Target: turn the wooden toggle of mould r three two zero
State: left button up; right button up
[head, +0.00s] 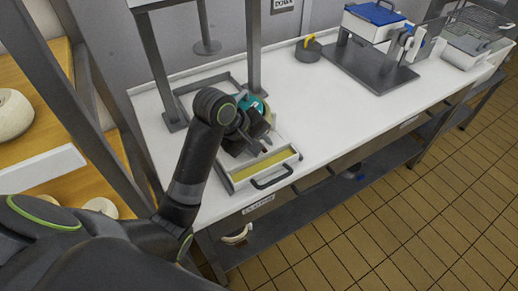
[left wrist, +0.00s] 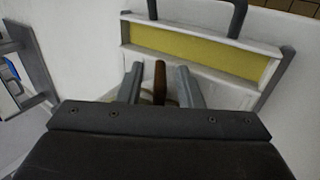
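The brown wooden toggle (left wrist: 160,80) shows upright in the left wrist view, between the two grey fingers of my left gripper (left wrist: 158,86). The fingers are open, with a gap on each side of the toggle. In the head view my left gripper (head: 264,143) is over the near end of the white bench, just behind a white tray with a yellow inside (head: 258,168); the toggle is hidden there. The tray and its dark handle (left wrist: 238,18) also show in the left wrist view. No mould number is readable. My right gripper is not in view.
A teal round object (head: 262,107) sits partly hidden behind my gripper. A grey press frame (head: 254,50) stands behind it. A grey weight with a yellow handle (head: 308,50) and a stand (head: 372,68) are farther along the bench (head: 310,115). Wooden shelves (head: 60,185) are at left.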

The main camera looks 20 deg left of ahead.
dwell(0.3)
pick_arm(q)
grip_shut()
